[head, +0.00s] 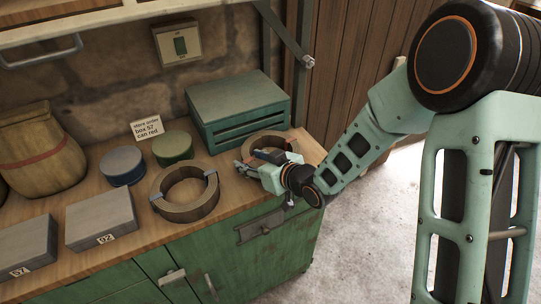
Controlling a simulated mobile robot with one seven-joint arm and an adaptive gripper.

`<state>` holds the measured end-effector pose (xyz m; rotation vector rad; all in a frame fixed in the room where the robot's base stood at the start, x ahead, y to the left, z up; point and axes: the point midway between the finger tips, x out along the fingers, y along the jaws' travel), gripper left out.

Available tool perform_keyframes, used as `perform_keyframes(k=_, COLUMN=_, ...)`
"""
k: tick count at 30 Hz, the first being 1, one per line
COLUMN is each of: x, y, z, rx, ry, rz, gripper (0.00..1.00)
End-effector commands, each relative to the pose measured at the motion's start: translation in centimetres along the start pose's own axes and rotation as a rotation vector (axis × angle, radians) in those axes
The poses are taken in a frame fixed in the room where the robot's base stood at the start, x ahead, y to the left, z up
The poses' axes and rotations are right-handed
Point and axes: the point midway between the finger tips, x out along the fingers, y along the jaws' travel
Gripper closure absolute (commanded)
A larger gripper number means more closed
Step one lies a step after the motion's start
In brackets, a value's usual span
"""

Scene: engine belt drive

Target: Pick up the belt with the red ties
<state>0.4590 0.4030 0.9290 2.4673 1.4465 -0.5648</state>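A coiled brown belt (278,137) lies at the right end of the bench, in front of the green box. My gripper (254,160) is low over its near side and hides part of it. The colour of this belt's ties is not clear. I cannot tell whether the fingers are open or shut, or whether they touch the belt. A second coiled belt (172,209) lies left of my gripper, flat on the bench, with blue-grey ties on its sides.
The wooden bench top (137,240) also holds a blue round tin (122,166), a green round tin (173,148), grey boxes (101,219) marked 92 and 57, and a sack (38,150). A green box (238,108) stands behind the right belt. A shelf hangs above.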

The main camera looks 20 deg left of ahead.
Motion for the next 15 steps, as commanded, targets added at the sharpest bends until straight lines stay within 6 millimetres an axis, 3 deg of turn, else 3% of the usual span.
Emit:
perform_keyframes(k=2, x=-0.01, y=0.0, z=0.0, rx=0.0, ry=0.0, rz=0.0, gripper=0.69)
perform_keyframes(k=10, x=-0.02, y=-0.01, z=0.01, rx=0.0, ry=0.0, rz=0.0, gripper=0.98)
perform_keyframes(k=15, x=-0.02, y=0.0, z=-0.17, rx=-0.002, ry=0.004, rz=0.0, gripper=1.0)
